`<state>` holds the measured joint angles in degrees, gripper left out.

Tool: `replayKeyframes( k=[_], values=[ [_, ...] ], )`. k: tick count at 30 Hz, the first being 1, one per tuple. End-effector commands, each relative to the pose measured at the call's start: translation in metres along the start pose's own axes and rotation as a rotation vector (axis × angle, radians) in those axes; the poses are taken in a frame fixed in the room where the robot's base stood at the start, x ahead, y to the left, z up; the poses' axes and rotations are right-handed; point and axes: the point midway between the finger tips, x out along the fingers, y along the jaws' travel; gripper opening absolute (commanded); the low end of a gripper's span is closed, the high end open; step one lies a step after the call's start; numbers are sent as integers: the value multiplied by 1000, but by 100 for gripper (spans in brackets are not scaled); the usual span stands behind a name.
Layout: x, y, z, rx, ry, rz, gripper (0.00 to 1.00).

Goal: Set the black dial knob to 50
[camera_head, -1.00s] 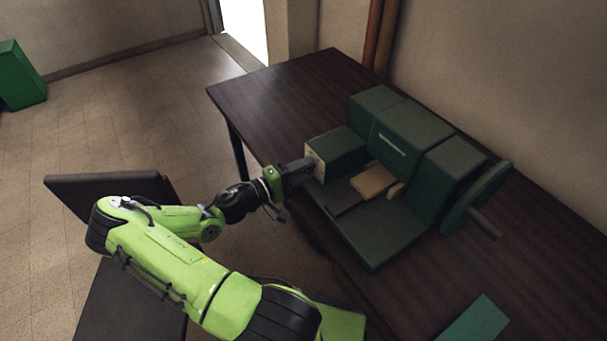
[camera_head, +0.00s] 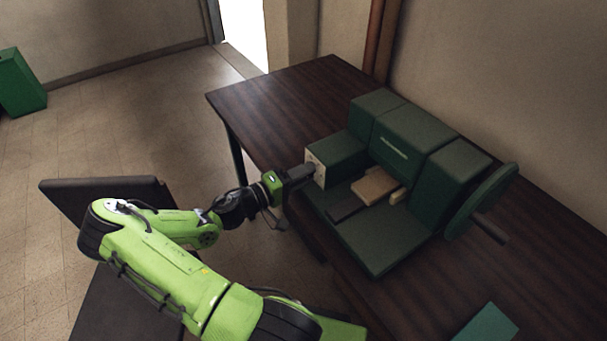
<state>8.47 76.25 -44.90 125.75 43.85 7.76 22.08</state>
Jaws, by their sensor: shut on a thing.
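A dark green machine (camera_head: 385,246) stands on the brown table. The small block at its left end carries a pale dial face (camera_head: 315,167) turned toward my arm. My gripper (camera_head: 308,171) is at this dial face and is shut on the black dial knob, which is mostly hidden by the fingers. The numbers and the knob's pointer are too small to read here.
A green handwheel with a dark handle (camera_head: 490,228) is at the machine's right end. A tan block (camera_head: 375,187) lies in the machine's middle. A green flat piece (camera_head: 487,325) lies at the table's front. The table's far left (camera_head: 270,95) is clear.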

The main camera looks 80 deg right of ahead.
Motion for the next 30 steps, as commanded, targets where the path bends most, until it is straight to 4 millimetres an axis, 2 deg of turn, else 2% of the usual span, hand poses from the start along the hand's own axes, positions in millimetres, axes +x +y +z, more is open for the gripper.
replayKeyframes(
  k=[1, 6, 13, 16, 20, 30],
  values=[
    [0, -1, 1, 0, -2, -3, 37],
    [0, -1, 0, -1, -1, -2, 59],
    [0, 0, 0, -1, 0, -1, 59],
    [-8, 0, -1, -1, 3, -2, 59],
    [-37, -1, -2, -2, 6, -4, 59],
    [-131, 0, -1, 0, 5, -4, 59]
  ],
)
